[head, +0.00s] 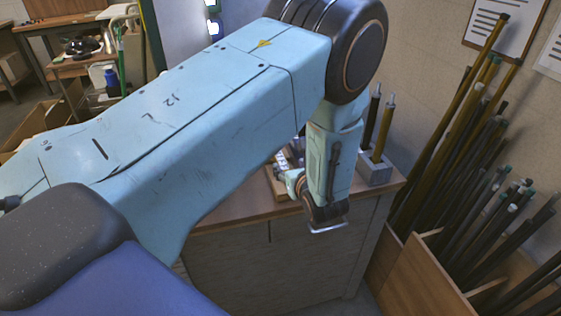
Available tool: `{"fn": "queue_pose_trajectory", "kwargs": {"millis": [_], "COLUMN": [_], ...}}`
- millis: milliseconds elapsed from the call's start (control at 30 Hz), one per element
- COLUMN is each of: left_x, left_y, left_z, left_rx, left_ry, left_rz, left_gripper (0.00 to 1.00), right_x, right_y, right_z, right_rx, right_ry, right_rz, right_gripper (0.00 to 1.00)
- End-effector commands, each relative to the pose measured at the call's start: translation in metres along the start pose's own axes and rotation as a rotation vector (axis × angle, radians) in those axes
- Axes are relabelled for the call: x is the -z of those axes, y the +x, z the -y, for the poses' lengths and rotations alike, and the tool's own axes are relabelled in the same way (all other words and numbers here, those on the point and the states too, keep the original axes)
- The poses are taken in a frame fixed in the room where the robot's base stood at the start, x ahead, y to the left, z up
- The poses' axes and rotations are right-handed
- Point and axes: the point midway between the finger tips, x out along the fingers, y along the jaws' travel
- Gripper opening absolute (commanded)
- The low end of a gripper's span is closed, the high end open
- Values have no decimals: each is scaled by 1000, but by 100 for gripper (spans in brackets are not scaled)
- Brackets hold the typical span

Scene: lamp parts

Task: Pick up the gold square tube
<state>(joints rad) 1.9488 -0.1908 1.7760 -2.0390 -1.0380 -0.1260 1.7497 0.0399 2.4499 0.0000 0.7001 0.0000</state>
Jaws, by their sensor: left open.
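A gold square tube (383,130) with a pale tip stands upright in a grey block (374,172) on the cabinet top. A dark tube (371,118) stands beside it in the same block. My left gripper (327,222) hangs at the cabinet's front edge, to the left of and in front of the block, apart from the gold tube. It is open, and I see nothing held in it. My left arm crosses the view and hides part of the cabinet top. My right gripper is not in view.
The wooden cabinet (270,255) stands below my left arm. A tray with small parts (277,182) lies partly hidden behind the wrist. Wooden bins (425,275) with several long gold and dark tubes (455,130) stand at the right. A cluttered bench (75,68) is at the far left.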

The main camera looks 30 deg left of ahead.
Motion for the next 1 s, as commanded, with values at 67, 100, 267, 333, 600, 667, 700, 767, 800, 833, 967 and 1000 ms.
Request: {"fn": "queue_pose_trajectory", "kwargs": {"millis": [67,100,267,333,600,667,700,767,800,833,967,1000], "left_x": [2,2,4,6,6,6,5,5,5,5,5,5], "left_y": [8,12,29,40,71,73,73,73,73,74,74,74], "left_z": [-1,-2,-4,-5,-6,-6,-6,-6,-6,-6,-6,-6], "left_rx": [-3,-4,-4,-5,-1,-1,-1,-1,-1,-1,-1,-1], "left_ry": [-3,-3,-2,-3,-1,-1,0,0,0,0,-1,-1], "left_rz": [-2,-2,-2,-2,-2,-2,-2,-2,-2,-2,-2,-2], "left_gripper": [55,55,55,55,55,55,55,55,55,55,45,42], "right_x": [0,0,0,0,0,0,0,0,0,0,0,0], "right_y": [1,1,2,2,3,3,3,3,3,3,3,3], "right_z": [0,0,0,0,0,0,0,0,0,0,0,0], "right_rx": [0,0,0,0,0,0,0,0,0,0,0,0], "right_ry": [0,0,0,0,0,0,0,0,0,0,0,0], "right_rz": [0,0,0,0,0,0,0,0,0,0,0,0], "right_gripper": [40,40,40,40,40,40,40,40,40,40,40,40]}}
